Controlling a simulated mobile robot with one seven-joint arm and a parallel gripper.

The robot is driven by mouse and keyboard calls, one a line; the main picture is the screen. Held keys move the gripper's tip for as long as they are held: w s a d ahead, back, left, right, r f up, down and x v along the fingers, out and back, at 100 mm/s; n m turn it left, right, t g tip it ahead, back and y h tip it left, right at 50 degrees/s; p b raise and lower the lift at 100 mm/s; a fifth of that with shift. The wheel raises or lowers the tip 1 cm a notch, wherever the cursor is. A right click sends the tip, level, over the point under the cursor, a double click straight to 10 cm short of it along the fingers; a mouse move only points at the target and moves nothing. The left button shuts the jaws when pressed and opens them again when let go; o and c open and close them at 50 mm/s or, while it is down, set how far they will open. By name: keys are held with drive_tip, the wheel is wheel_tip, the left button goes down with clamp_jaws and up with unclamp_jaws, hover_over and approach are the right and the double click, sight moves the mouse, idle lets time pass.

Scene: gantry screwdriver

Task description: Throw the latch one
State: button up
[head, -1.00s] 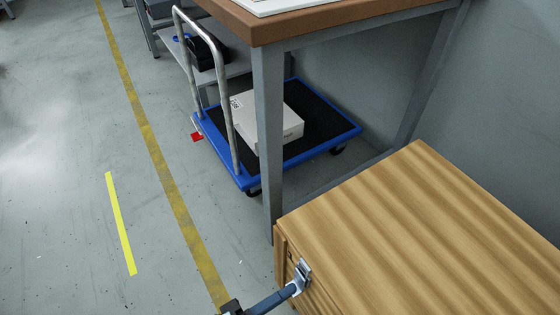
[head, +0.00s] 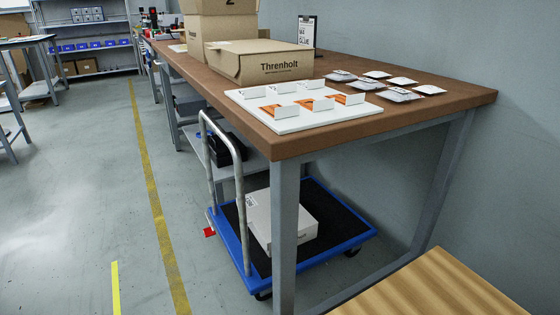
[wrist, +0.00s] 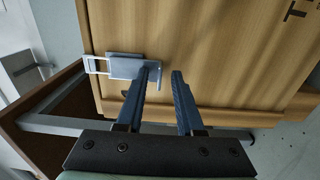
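A metal latch (wrist: 123,66) sits on the face of a wooden box or cabinet (wrist: 215,50) in the wrist view. It has a flat plate with a wire loop on its left and a small tab at its right end. My gripper (wrist: 166,70) is open, with a clear gap between its two dark blue fingers. The left finger overlaps the right end of the latch; I cannot tell whether it touches. In the head view only a corner of the wooden top (head: 430,288) shows, at lower right. The latch and gripper are out of that view.
A brown workbench (head: 390,118) with cartons (head: 265,62), a white board (head: 300,120) and several small packets stands ahead. A blue cart (head: 335,238) carrying a white box (head: 290,220) is under it. Open floor lies to the left, with yellow lines.

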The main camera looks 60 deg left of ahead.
drive_tip(key=s+a+p, duration=0.1)
drive_tip(key=s+p, duration=0.2)
drive_tip(key=s, duration=1)
drive_tip(key=shift+f, duration=0.1)
idle(0.3)
